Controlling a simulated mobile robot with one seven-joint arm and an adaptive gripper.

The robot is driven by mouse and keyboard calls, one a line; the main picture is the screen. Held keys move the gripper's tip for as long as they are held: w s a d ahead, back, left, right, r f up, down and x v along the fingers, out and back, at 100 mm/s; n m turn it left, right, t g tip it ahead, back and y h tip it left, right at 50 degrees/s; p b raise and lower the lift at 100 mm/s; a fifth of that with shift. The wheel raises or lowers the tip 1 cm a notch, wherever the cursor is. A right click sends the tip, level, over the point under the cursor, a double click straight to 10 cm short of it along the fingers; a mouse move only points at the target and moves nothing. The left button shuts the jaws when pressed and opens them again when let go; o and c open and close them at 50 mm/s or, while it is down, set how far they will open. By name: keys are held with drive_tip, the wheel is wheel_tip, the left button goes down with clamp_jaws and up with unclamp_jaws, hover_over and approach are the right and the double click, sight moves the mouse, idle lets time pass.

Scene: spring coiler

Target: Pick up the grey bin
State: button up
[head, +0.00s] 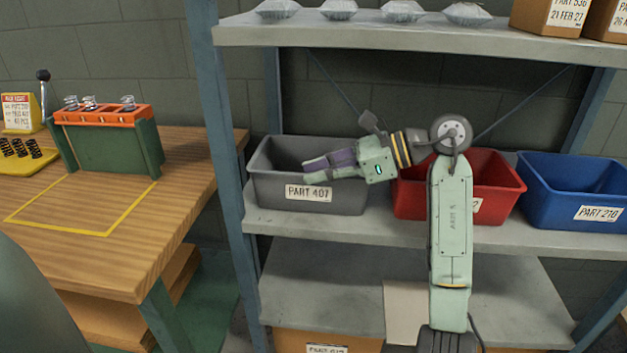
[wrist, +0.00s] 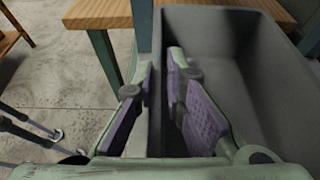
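The grey bin (head: 275,165), labelled PART 407, stands level on the shelf at the left end. My gripper (head: 318,164) is at its front rim, with the fingers pointing left along it. There my gripper (wrist: 160,80) straddles the rim, one purple-padded finger outside the wall and the other inside. The fingers look apart, with the wall between them. Whether the pads touch the wall is hard to see.
A red bin (head: 490,190) stands close right of the grey bin, behind my arm, and a blue bin (head: 575,190) beyond it. A shelf upright (head: 225,140) is just left. A workbench (head: 130,240) at left holds a green-orange rack (head: 110,145) and a bare yellow outline.

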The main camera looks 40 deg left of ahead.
clamp_jaws()
idle(0.5)
